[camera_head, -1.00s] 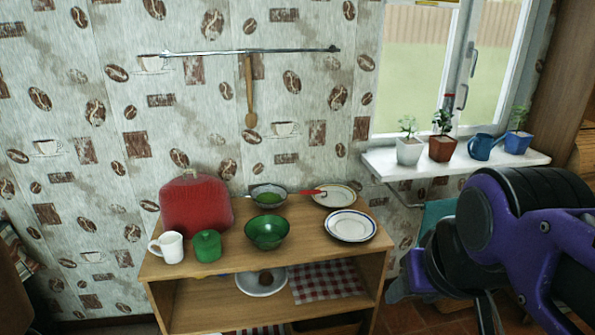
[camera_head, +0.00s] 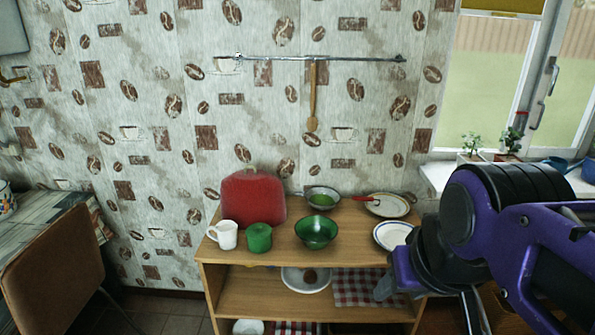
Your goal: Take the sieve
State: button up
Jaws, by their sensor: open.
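The sieve (camera_head: 321,199) is a round bowl with a green-looking mesh and a red handle pointing right. It sits at the back of the wooden shelf unit's top (camera_head: 350,225), behind the green glass bowl (camera_head: 316,232). The handle's end reaches over or beside the cream plate (camera_head: 388,205); I cannot tell if they touch.
Beside the sieve stands a red cover (camera_head: 253,198), with a white mug (camera_head: 224,235) and green canister (camera_head: 259,238) in front. A white plate (camera_head: 390,235) is partly behind my arm. A wall rail (camera_head: 310,58) holds a wooden spoon. A chair (camera_head: 60,265) stands left.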

aim_at(321, 198)
jog(key=i+l+u, duration=0.15)
jog(key=l+u, duration=0.2)
jog(key=i+l+u, duration=0.1)
jog(key=l+u, duration=0.2)
jog(key=i+l+u, duration=0.2)
jog(key=l, duration=0.65)
jog(key=l+u, duration=0.2)
jog(key=l, duration=0.6)
